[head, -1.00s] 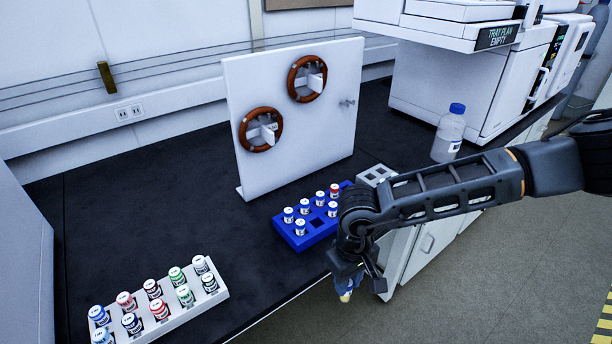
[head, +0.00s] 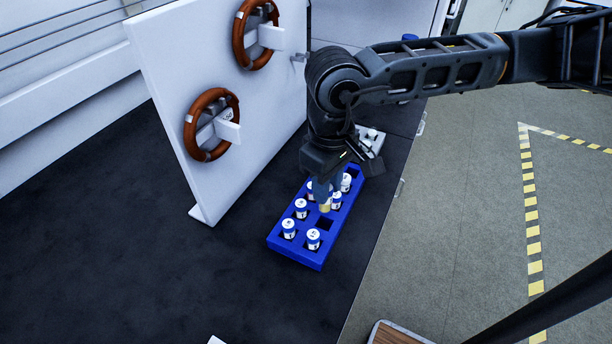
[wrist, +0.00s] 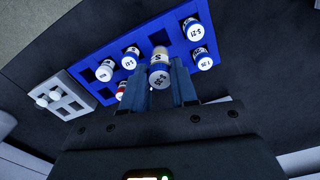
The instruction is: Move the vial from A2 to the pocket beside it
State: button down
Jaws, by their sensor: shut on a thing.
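The blue rack (head: 290,253) stands on the dark bench with several white-capped vials in its pockets. One open pocket (head: 325,224) shows near the rack's front right. My gripper (head: 323,190) is over the rack, shut on a vial (wrist: 160,75) with a white, labelled cap and a blue band. The vial's yellowish lower end (head: 325,208) shows below the fingers in the head view and seems to be above the rack. In the wrist view the blue rack (wrist: 150,32) lies beyond the fingers (wrist: 160,92). My gripper hides some pockets in the head view.
A white upright panel (head: 170,110) with two brown rings stands left of the rack. A grey rack (wrist: 75,75) with white-topped pieces adjoins the blue rack's far end. Dark bench is clear to the left and front; the bench edge is close on the right.

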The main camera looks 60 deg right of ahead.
aim_at(326, 209)
jog(key=shift+f+b, duration=0.3)
jog(key=shift+f, duration=1.7)
jog(key=shift+b, duration=1.25)
jog(key=shift+f, duration=0.2)
jog(key=shift+s+f+b, duration=0.1)
jog(key=shift+f+b, duration=0.2)
jog(key=shift+b, duration=0.35)
jog(key=shift+f+b, duration=1.2)
jog(key=shift+b, duration=0.75)
jog(key=shift+c, duration=2)
grip_release()
jog(key=shift+r, duration=0.1)
